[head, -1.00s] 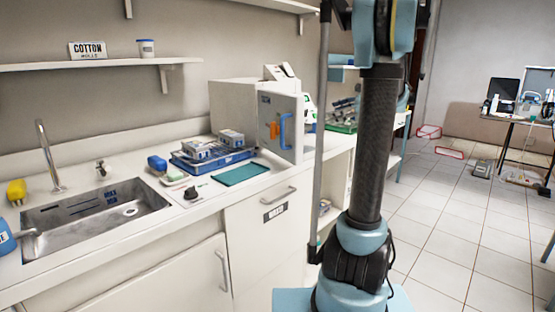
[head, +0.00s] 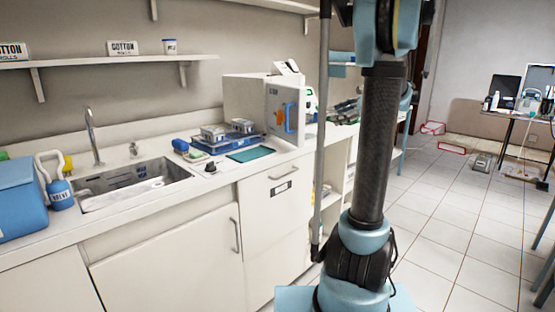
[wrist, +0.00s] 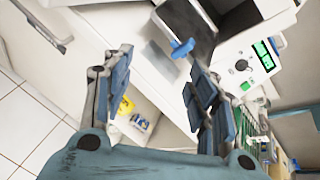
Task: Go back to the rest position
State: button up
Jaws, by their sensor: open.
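My gripper (wrist: 158,72) shows in the wrist view with its two blue-and-grey fingers spread apart and nothing between them. It is out of sight in the head view, where my arm stands upright right of the middle. The white steriliser box (head: 250,97) with a blue door handle (head: 290,117) sits on the counter behind and left of the arm. In the wrist view the steriliser's control panel (wrist: 243,68) with green displays is beyond the right finger, and the blue handle (wrist: 182,48) shows beyond the fingertips.
The counter (head: 120,226) runs along the left with a sink (head: 150,185), a blue box (head: 20,200), a blue bottle (head: 60,195) and a blue tray (head: 225,145). A wall shelf (head: 100,62) hangs above. Tiled floor (head: 450,220) is open at the right, before a table (head: 520,117).

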jog(key=s+a+f+n+g+h, duration=0.2)
jog(key=s+a+f+n, duration=0.35)
jog(key=s, duration=0.55)
jog(key=s+a+f+n+g+h, duration=0.2)
jog(key=s+a+f+n, duration=0.3)
jog(key=s, duration=0.5)
jog(key=s+d+f+n+g+h, duration=0.1)
jog(key=s+d+f+n+h, duration=0.1)
jog(key=s+f, duration=0.6)
jog(key=s+d+f+n+h, duration=0.1)
jog(key=s+f+n+h, duration=0.3)
jog(key=s+f+n, duration=0.3)
jog(key=s+f, duration=0.1)
jog(key=s, duration=0.2)
jog(key=shift+s+d+g, duration=0.25)
jog(key=shift+d+g, duration=0.15)
jog(key=shift+w+f, duration=0.15)
jog(key=shift+w, duration=0.3)
